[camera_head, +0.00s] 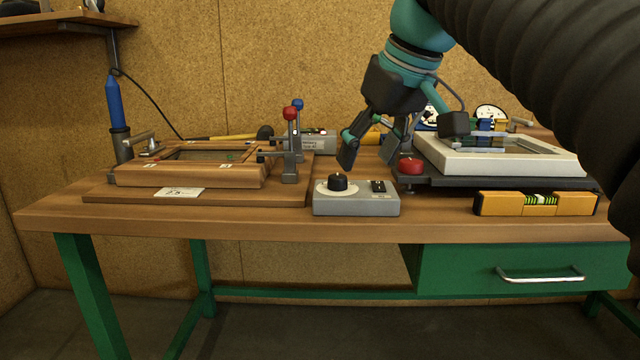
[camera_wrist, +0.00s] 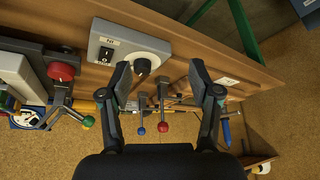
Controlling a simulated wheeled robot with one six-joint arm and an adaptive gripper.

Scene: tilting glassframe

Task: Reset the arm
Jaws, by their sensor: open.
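My gripper (camera_head: 368,150) is open and empty above the workbench, just behind and above the grey control box (camera_head: 356,204) with its black knob (camera_head: 338,182). In the wrist view my gripper (camera_wrist: 160,82) has its two fingers spread wide. The black knob (camera_wrist: 143,66) shows beside the left finger. The levers with a red ball (camera_wrist: 163,127) and a blue ball (camera_wrist: 141,131) appear between the fingers, farther off. My arm comes down from the upper right in the head view.
A wooden frame (camera_head: 190,174) lies on a board at the left. A white frame (camera_head: 500,163) sits on a dark base at the right, with a red button (camera_head: 411,166) at its corner. A yellow level (camera_head: 535,204) lies at the front right. A blue-handled tool (camera_head: 115,103) stands at the left.

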